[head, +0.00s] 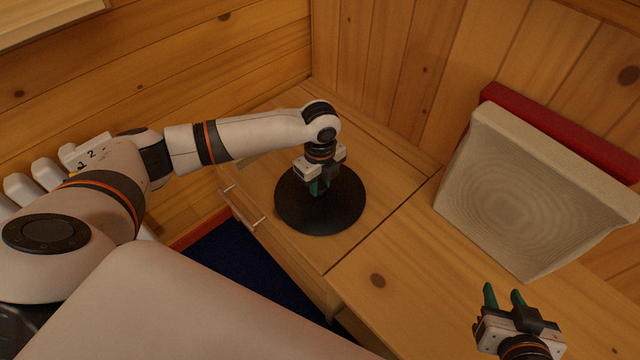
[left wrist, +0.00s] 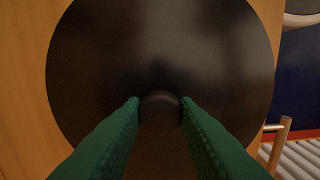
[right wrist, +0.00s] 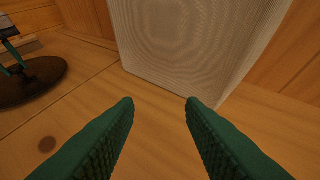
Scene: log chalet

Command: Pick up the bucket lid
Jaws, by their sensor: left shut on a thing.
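The bucket lid is a round black disc (head: 340,212) on the wooden cabinet top in the head view. It also fills much of the left wrist view (left wrist: 160,50), with a small round knob (left wrist: 160,110) at its middle. My left gripper (head: 319,190) points down over the lid, and its green fingers are shut on the knob. I cannot tell whether the lid is clear of the wood. My right gripper (head: 505,292) is open and empty above the counter at the lower right. The lid also shows at the left edge of the right wrist view (right wrist: 35,80).
A pale wood-grained block-like container (head: 535,190) stands on the counter at the right, with a red object (head: 560,130) behind it. Log walls close off the back and left. A cabinet handle (head: 258,222) is on the front. The counter between lid and container is clear.

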